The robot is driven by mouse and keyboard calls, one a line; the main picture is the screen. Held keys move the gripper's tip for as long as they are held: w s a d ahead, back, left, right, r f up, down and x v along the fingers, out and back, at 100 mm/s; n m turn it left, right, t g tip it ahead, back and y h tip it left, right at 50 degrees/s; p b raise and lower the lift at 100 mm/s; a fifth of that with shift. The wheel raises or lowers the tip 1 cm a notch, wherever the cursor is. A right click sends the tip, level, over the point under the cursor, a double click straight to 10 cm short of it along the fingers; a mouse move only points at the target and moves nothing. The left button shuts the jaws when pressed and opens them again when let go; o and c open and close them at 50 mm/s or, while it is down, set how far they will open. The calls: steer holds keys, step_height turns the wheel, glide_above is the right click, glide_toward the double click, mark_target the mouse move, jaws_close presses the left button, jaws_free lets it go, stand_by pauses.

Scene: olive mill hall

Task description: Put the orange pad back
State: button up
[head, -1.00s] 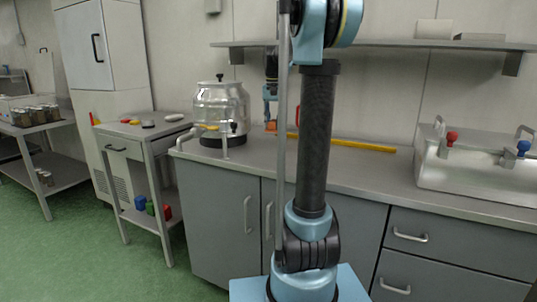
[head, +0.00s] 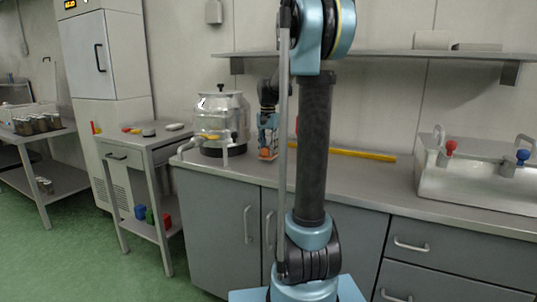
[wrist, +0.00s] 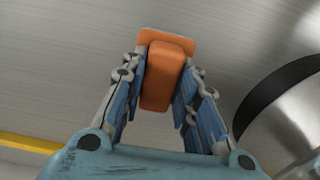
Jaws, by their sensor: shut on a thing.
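The orange pad (wrist: 162,88), a block with a wider flange at its far end, sits between the blue-lined fingers of my gripper (wrist: 165,68) in the wrist view. My gripper is shut on it. In the head view my gripper (head: 268,143) points down over the metal counter, just right of the glass-and-steel jar. A little of the orange pad (head: 265,154) shows at its tips. I cannot tell whether the pad touches the counter.
The jar (head: 222,120) with a tap stands close left of my gripper. A yellow bar (head: 360,155) lies along the back of the counter (head: 370,177). A steel basin (head: 470,185) with red and blue knobs stands at right. A shelf (head: 420,54) hangs above.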

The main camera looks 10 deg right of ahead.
mark_target(268, 147)
steer(key=shift+f, duration=0.8)
steer(key=o, duration=1)
steer(key=shift+o, duration=0.2)
step_height(268, 147, up, 12)
